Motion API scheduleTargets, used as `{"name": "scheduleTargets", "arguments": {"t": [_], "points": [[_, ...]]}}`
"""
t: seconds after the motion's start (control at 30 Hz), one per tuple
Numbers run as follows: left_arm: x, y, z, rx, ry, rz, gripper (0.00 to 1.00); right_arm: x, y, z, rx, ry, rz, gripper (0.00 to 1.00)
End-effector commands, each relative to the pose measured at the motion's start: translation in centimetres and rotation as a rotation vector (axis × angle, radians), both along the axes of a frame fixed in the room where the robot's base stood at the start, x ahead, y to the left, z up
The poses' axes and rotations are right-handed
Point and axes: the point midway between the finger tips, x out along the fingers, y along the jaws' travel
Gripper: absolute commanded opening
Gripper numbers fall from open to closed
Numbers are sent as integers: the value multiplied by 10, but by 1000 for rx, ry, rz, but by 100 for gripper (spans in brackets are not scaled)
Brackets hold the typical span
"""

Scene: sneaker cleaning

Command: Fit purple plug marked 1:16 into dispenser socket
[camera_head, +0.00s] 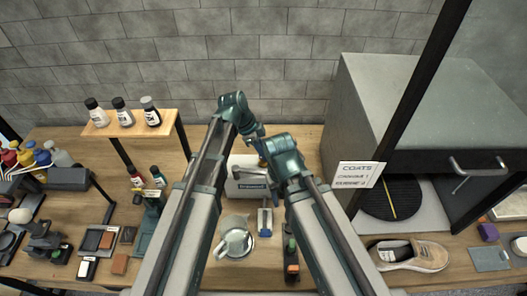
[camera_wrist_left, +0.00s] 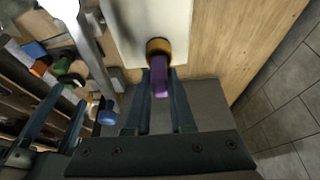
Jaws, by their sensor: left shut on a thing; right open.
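The purple plug (camera_wrist_left: 160,78) is gripped between the two fingers of my left gripper (camera_wrist_left: 162,80) in the left wrist view. Its far end is at the brass-coloured socket (camera_wrist_left: 158,46) on the pale dispenser face (camera_wrist_left: 140,22); I cannot tell how deep it sits. The mark 1:16 is not readable. In the head view the white dispenser (camera_head: 246,184) stands behind my arms, which hide the left gripper and the plug. My right gripper (camera_head: 265,213) appears open and empty in front of the dispenser; its blue fingers also show in the left wrist view (camera_wrist_left: 75,96).
A metal jug (camera_head: 234,241) and a dark green-topped bottle (camera_head: 291,262) stand close in front. A wooden shelf (camera_head: 118,127) with bottles is at the left, a grey cabinet (camera_head: 430,110) and a sneaker (camera_head: 425,256) at the right. The wall is behind.

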Motion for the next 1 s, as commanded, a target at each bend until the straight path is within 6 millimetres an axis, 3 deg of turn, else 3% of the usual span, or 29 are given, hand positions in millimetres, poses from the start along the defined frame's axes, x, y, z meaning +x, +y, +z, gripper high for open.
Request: {"name": "scheduleTargets", "arguments": {"t": [0.2,0.23,0.4,0.73,1.0], "points": [[0,0,-6,0,0,0,0,0,0,-6,0,0,0,50],[0,0,-5,0,0,0,27,0,0,-5,0,0,0,50],[0,0,-5,0,0,0,57,0,0,-5,0,0,0,50],[0,0,-5,0,0,0,57,0,0,-5,-1,0,4,50],[0,6,12,0,0,1,57,0,0,12,0,0,2,50]]}}
